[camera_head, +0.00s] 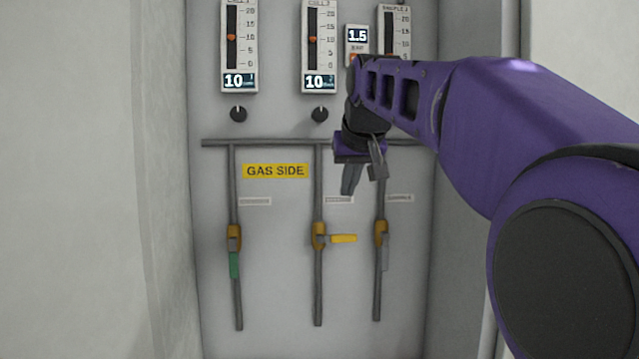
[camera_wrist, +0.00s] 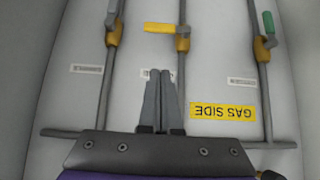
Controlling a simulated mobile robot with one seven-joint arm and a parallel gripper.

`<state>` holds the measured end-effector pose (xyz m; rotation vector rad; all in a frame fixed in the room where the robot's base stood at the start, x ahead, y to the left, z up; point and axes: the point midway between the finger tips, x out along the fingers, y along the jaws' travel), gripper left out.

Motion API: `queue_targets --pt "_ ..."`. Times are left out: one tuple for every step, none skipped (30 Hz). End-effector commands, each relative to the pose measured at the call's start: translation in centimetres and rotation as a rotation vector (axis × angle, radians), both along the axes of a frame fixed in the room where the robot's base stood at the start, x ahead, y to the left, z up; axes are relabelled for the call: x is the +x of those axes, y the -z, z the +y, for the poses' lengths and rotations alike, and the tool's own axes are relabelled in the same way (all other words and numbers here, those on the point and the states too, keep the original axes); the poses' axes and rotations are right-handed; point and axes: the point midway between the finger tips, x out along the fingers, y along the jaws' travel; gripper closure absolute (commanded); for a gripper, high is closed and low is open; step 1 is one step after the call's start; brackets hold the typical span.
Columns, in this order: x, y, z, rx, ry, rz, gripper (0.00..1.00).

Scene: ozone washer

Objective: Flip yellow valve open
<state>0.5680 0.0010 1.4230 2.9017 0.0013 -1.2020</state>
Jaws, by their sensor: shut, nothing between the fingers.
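The yellow valve handle (camera_head: 343,238) sits on the middle pipe (camera_head: 318,284) of the gas panel. It points sideways to the right, across its upright pipe, from an orange-brown valve body (camera_head: 319,236). In the wrist view, which is upside down, the yellow handle (camera_wrist: 160,28) points left from its valve body (camera_wrist: 183,43). My gripper (camera_head: 348,190) is above the handle, in front of the panel and apart from the valve. In the wrist view the two fingers (camera_wrist: 159,74) are together, with nothing between them, and their tips point toward the handle.
A green handle (camera_head: 234,265) hangs down along the left pipe, and a grey handle (camera_head: 385,252) hangs along the right pipe. A horizontal pipe (camera_head: 275,143) crosses above. Knobs and gauges (camera_head: 239,50) are higher up. Cabinet side walls enclose the panel.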

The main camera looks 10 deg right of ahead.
Motion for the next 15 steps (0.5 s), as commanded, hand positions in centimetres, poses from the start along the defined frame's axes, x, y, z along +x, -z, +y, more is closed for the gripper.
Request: queue_targets --pt "0.9 1.0 0.0 0.000 0.000 0.004 1.00" --pt "1.3 1.5 0.0 0.000 0.000 0.005 1.00" --pt "2.0 2.1 0.0 0.000 0.000 0.004 1.00" --pt "2.4 2.6 0.0 0.000 0.000 0.004 1.00" --pt "2.9 3.1 0.0 0.000 0.000 0.004 1.00" --pt "3.5 3.6 0.0 -0.001 0.001 0.003 1.00" --pt "3.9 4.0 0.0 -0.001 0.001 0.004 1.00" --pt "4.3 4.5 0.0 0.000 0.000 0.003 1.00" --pt "4.4 5.2 0.0 0.000 0.001 0.003 1.00" --pt "4.3 5.7 0.0 0.000 0.001 0.003 1.00" --pt "4.3 6.2 0.0 0.000 0.001 0.002 1.00" --pt "4.3 6.7 0.0 0.000 0.001 0.002 1.00" --pt "4.3 7.0 0.0 0.000 0.001 0.001 1.00" --pt "4.3 7.3 0.0 0.000 0.001 0.001 1.00" --pt "4.3 7.6 0.0 0.000 0.001 0.000 1.00"
